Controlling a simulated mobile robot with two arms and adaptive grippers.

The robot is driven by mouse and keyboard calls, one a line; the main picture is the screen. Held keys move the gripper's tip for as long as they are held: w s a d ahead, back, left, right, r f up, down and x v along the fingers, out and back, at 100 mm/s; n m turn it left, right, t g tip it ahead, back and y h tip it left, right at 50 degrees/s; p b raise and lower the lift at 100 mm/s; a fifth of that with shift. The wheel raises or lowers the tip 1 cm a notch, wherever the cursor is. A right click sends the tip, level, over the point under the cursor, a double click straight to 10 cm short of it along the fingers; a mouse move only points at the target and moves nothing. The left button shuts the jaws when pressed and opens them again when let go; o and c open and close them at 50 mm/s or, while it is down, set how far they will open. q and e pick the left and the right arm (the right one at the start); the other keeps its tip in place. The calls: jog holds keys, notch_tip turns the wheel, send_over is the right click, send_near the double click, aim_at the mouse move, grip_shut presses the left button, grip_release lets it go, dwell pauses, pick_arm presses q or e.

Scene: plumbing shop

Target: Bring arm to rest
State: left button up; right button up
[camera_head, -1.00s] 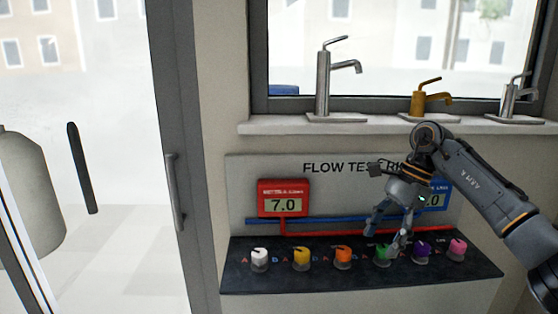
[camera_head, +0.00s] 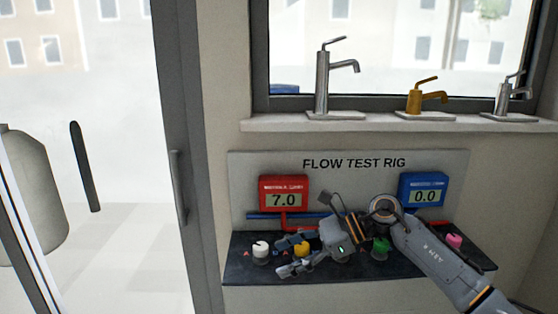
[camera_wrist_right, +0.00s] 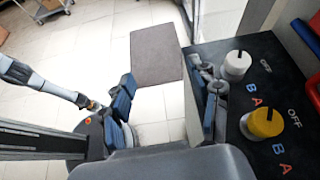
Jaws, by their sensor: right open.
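My right gripper (camera_head: 278,256) is over the left part of the dark knob shelf in the head view. Its fingers are spread and empty, near the white knob (camera_head: 260,249) and the yellow knob (camera_head: 302,249). In the right wrist view the open fingers (camera_wrist_right: 165,98) have only floor between them. The white knob (camera_wrist_right: 237,65) and yellow knob (camera_wrist_right: 264,122) stand just right of the right finger there. My right arm covers the orange and purple knobs. The green knob (camera_head: 380,246) and pink knob (camera_head: 454,241) show beside the arm. My left gripper is not seen.
The red display (camera_head: 284,193) reads 7.0 and the blue display (camera_head: 423,190) reads 0.0. Several taps, including a tall one (camera_head: 323,80), stand on the sill (camera_head: 400,124). A door handle (camera_head: 179,190) is left. A floor mat (camera_wrist_right: 155,55) and open floor lie beyond the shelf (camera_wrist_right: 285,70).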

jog(key=s+a+r+m+t+y, duration=0.2)
jog(key=a+r+m+t+y, duration=0.25)
jog(key=a+m+y, duration=0.35)
jog(key=w+d+f+m+t+h, duration=0.15)
jog(key=d+m+t+h, duration=0.45)
jog(key=m, duration=0.6)
jog(key=d+f+m+t+h, duration=0.3)
jog(key=d+m+t+h, duration=0.25)
jog(key=m+t, duration=0.5)
jog(key=s+d+f+m+g+h, duration=0.3)
jog(key=d+f+m+h, duration=0.15)
jog(key=f+m, duration=0.25)
jog(key=s+d+f+m+g+h, duration=0.3)
jog(key=d+f+m+h, duration=0.1)
jog(key=d+f+m, duration=0.25)
jog(key=s+d+f+m+g, duration=0.2)
jog(key=s+f+m+g, duration=0.4)
jog(key=s, duration=0.7)
jog(key=s+d+f+m+g, duration=0.25)
jog(key=s+f+g, duration=0.4)
jog(key=s, duration=0.75)
notch_tip(320, 180, down, 28)
jog(key=s+p, duration=0.1)
jog(key=s, duration=0.2)
jog(key=s+d+f+g, duration=0.1)
jog(key=s+d+f, duration=0.1)
jog(key=s+f, duration=1.2)
jog(key=shift+s+d+h+p, duration=0.3)
jog(key=shift+s+p, duration=0.15)
jog(key=shift+s, duration=0.4)
